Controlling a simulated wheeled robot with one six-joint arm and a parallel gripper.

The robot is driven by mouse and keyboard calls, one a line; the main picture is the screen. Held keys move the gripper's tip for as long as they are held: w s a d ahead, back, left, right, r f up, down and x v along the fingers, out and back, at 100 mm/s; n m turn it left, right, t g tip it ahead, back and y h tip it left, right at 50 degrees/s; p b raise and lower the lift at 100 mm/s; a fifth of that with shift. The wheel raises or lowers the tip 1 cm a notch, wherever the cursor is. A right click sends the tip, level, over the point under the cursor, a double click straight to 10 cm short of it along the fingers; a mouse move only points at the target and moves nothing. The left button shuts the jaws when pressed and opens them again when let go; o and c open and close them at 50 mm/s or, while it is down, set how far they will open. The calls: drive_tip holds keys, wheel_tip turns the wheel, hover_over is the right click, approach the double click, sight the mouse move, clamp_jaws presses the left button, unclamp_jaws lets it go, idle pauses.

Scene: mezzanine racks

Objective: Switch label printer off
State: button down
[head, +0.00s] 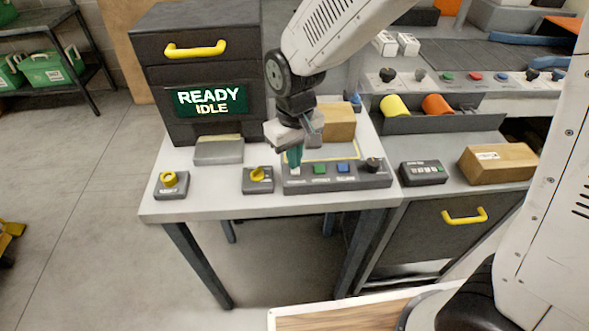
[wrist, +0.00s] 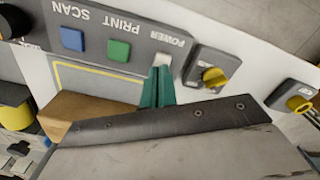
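The label printer (head: 165,126) is a dark cabinet with a yellow handle. Its green display (head: 210,101) reads "READY IDLE". In front is a grey control panel (head: 336,181) with a white button labelled POWER (wrist: 164,58), a green PRINT button (wrist: 118,50) and a blue SCAN button (wrist: 72,39). The white button also shows in the head view (head: 295,171). My gripper (head: 295,158) points down over the white button. Its teal fingertips (wrist: 160,76) are together with nothing between them, right beside the button in the wrist view. I cannot tell whether they touch it.
Yellow knobs on small grey boxes stand left of the panel (head: 258,179) and at the table's left corner (head: 171,185). A cardboard box (head: 337,122) sits behind the panel.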

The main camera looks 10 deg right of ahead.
drive_tip(key=shift+r, duration=3.5)
drive_tip(key=shift+s, duration=0.1)
drive_tip(key=s+d+r+m, duration=0.2)
drive_tip(key=s+d+r, duration=0.2)
drive_tip(key=s+d, duration=0.5)
drive_tip(key=s+d+r+m+t, duration=0.1)
drive_tip(key=s+d+r+m, duration=0.2)
drive_tip(key=s+d, duration=0.7)
wheel_tip(320, 180, up, 2)
drive_tip(key=shift+s+d+r+m, duration=0.1)
drive_tip(key=shift+s+d+m, duration=0.15)
drive_tip(key=shift+d, duration=0.65)
